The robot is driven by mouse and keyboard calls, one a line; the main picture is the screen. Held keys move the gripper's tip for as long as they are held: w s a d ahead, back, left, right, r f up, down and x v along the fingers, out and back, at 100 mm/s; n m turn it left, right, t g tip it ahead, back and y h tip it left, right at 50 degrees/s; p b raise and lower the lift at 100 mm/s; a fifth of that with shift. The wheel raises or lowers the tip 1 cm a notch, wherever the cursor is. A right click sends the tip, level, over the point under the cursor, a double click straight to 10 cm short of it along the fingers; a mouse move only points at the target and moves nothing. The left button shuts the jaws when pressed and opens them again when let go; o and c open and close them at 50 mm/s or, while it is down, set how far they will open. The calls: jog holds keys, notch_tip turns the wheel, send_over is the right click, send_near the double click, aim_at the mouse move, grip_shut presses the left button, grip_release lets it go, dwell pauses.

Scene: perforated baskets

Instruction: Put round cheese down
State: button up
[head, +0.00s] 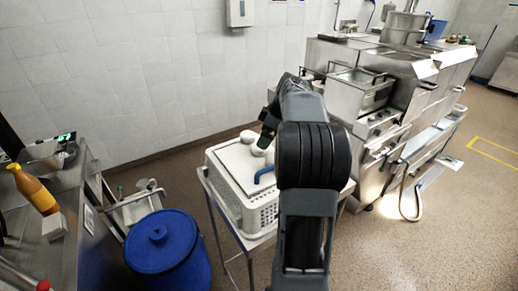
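My gripper (267,138) is at the far end of my arm, above a white perforated basket (259,217). My arm hides much of it, and its fingers are too small and dark to tell open from shut. A pale rounded thing (248,136) shows at the back of the basket top, left of the gripper. Another pale piece (257,150) shows just under the gripper. Either may be the round cheese; I cannot tell which, or whether the gripper touches one. A small green patch shows at the gripper.
The basket stands on a small metal table (238,245). A blue handle-like piece (264,175) lies on its near part. A blue lidded barrel (168,250) stands at the front left. A steel counter with a yellow-orange bottle (34,190) is at far left. Steel kitchen equipment (361,95) stands at right.

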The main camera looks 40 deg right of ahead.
jog(key=shift+p+x, duration=0.75)
jog(key=shift+x, duration=1.8)
jog(key=shift+w, duration=0.1)
jog(key=shift+c, duration=0.3)
jog(key=c, duration=1.1)
jog(key=shift+o, duration=0.2)
jog(key=shift+r, duration=0.1)
